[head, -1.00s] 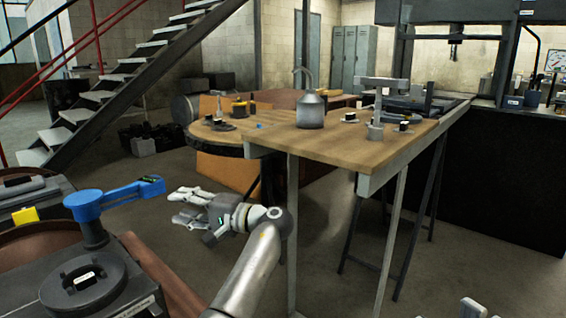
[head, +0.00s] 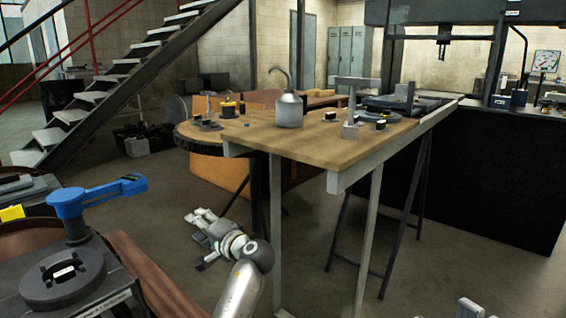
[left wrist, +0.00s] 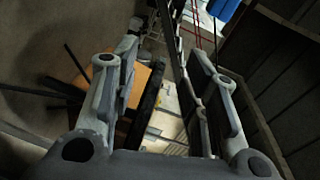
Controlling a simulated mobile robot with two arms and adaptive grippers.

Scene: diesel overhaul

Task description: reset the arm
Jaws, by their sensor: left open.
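My left gripper (head: 203,236) is low in the head view, in the gap between the blue-handled unit on the left and the wooden bench on the right. Its fingers point away, to the upper left. It is open and empty. In the left wrist view the two fingers of my left gripper (left wrist: 165,75) stand apart with nothing between them. At the bottom right edge of the head view only the pale tips of my right gripper (head: 470,309) show, too little to tell its state.
The wooden bench (head: 285,141) carries a grey oil can (head: 289,110) and a grey stand (head: 350,105). A blue lever tool (head: 97,195) stands on the dark unit at left, beside a round flange (head: 63,279). A staircase (head: 110,85) rises behind. Floor around my left gripper is clear.

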